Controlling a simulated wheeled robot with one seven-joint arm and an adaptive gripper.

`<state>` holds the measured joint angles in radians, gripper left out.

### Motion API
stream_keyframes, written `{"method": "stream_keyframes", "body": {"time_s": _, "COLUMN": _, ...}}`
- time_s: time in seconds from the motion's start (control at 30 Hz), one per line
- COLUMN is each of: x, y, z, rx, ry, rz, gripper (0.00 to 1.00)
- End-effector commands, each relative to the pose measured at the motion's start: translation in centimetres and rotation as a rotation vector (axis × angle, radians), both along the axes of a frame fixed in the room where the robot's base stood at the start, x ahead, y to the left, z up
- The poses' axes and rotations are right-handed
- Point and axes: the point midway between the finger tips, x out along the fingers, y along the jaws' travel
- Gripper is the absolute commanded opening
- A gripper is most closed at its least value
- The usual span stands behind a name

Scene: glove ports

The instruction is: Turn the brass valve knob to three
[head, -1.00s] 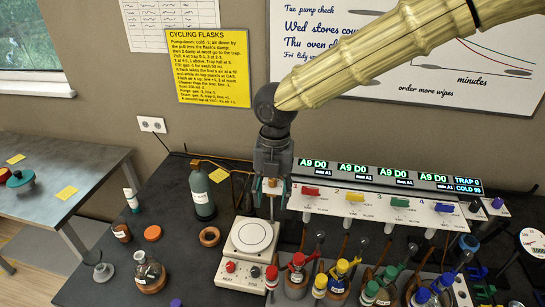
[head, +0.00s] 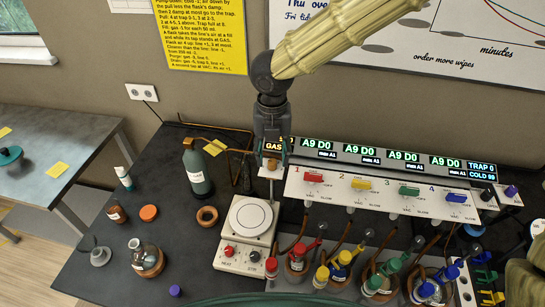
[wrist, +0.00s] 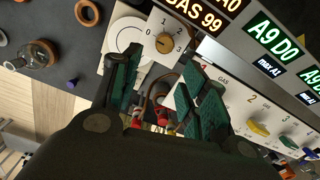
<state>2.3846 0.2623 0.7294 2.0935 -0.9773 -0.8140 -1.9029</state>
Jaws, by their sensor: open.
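The brass valve knob (wrist: 164,43) shows in the wrist view, on a pale plate (wrist: 150,32) printed with numerals including 1, 2 and 3. I cannot tell which numeral it points at. My gripper (wrist: 160,75) is open and empty, its green-padded fingers spread below the knob in the picture and apart from it. In the head view my gripper (head: 272,150) hangs at the left end of the display rail and hides the knob. A lit GAS display (head: 273,146) shows partly there; it reads GAS 99 in the wrist view (wrist: 195,15).
A white hotplate (head: 248,222) stands below my gripper. The valve panel (head: 395,193) with coloured taps is to the right, with several flasks before it. A green gas bottle (head: 197,168) stands left. The dark bench (head: 120,270) has free room at front left.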

Motion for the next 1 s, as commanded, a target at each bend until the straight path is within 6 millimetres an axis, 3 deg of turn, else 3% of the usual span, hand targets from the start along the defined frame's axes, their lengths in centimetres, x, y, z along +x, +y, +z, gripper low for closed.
{"method": "stream_keyframes", "body": {"time_s": 0.23, "x": 1.0, "y": 0.0, "z": -3.5, "rx": 0.000, "ry": 0.011, "rz": -0.004, "gripper": 0.44}}
{"method": "stream_keyframes", "body": {"time_s": 0.73, "x": 1.1, "y": 0.0, "z": -4.7, "rx": 0.002, "ry": 0.009, "rz": -0.004, "gripper": 0.44}}
{"method": "stream_keyframes", "body": {"time_s": 0.93, "x": 1.0, "y": 0.0, "z": -4.6, "rx": 0.002, "ry": 0.009, "rz": -0.004, "gripper": 0.07}}
{"method": "stream_keyframes", "body": {"time_s": 1.0, "x": 1.0, "y": 0.0, "z": -4.6, "rx": 0.002, "ry": 0.009, "rz": -0.004, "gripper": 0.00}}
